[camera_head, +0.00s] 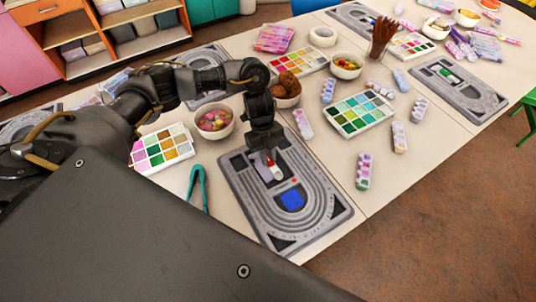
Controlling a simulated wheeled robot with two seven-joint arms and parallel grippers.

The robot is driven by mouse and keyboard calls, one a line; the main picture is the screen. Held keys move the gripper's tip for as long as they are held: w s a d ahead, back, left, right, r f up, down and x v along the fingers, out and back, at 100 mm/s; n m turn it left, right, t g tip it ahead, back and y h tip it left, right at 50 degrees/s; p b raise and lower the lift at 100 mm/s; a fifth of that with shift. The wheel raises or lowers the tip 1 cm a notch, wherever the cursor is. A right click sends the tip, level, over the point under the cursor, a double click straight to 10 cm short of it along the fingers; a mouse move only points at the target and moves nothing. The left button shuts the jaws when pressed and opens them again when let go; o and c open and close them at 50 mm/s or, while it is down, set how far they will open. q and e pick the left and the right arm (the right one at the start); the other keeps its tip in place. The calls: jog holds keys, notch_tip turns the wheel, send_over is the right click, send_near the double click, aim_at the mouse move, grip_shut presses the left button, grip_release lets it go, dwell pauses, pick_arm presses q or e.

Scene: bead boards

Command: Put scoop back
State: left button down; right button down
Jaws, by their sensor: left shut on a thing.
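My left gripper (268,158) reaches down over the near grey bead board (325,212). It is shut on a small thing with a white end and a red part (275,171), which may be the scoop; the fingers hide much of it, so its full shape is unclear. The thing is over the upper middle of the board; I cannot tell whether it touches the board. My right gripper is not in view.
Teal tweezers (197,188) lie left of the board. Bead tubes (363,171) and another tray (358,112) lie to the right.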

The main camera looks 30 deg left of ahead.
pick_arm(q)
jog(key=shift+f, duration=0.45)
jog(key=c, duration=1.3)
grip_release()
jog(key=shift+r, duration=0.6)
jog(key=v, duration=1.2)
jog(key=shift+d, duration=0.1)
